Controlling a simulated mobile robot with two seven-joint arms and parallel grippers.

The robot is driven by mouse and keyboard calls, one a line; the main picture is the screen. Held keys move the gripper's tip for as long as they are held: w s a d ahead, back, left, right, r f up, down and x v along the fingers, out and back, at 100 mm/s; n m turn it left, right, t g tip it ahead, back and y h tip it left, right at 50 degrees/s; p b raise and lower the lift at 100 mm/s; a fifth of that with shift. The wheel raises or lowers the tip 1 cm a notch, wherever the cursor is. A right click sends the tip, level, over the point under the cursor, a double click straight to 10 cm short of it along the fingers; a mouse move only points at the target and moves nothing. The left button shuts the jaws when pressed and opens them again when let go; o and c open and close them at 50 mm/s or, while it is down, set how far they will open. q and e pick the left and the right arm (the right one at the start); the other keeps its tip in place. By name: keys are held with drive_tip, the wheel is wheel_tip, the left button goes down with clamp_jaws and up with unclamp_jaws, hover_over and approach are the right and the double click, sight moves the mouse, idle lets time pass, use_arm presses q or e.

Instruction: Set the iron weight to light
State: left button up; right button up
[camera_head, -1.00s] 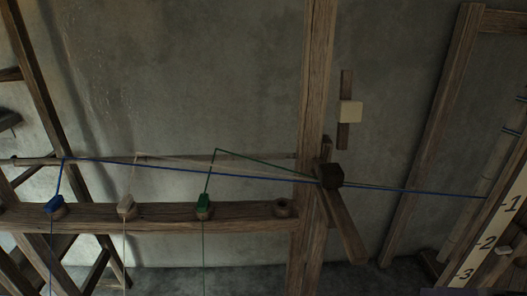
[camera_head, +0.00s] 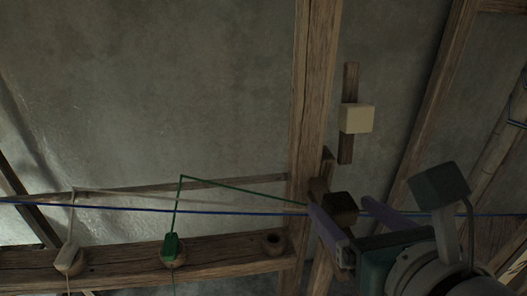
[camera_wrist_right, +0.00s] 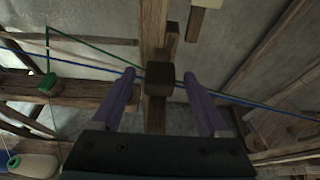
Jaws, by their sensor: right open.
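A dark brown-black block (camera_head: 343,203), which looks like the iron weight, sits by a wooden bar beside the upright post. It also shows in the right wrist view (camera_wrist_right: 159,78). My right gripper (camera_head: 340,208) is open, with its purple fingers on either side of the block. In the right wrist view, the fingertips (camera_wrist_right: 160,75) flank the block with a visible gap on each side. I cannot tell how far the block lies beyond the tips. The lower bar is partly hidden by my gripper. My left gripper is not in view.
A cream block (camera_head: 356,118) is on a short upright slat above. A wooden post (camera_head: 310,90) stands just left. A blue thread (camera_head: 220,211) passes close to the fingers. A beam (camera_head: 220,258) carries a green clip (camera_head: 171,245) and a pale one (camera_head: 70,256).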

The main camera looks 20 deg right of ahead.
drive_tip(key=shift+x, duration=1.2)
clamp_jaws()
drive_tip(key=shift+w, duration=0.1)
idle(0.5)
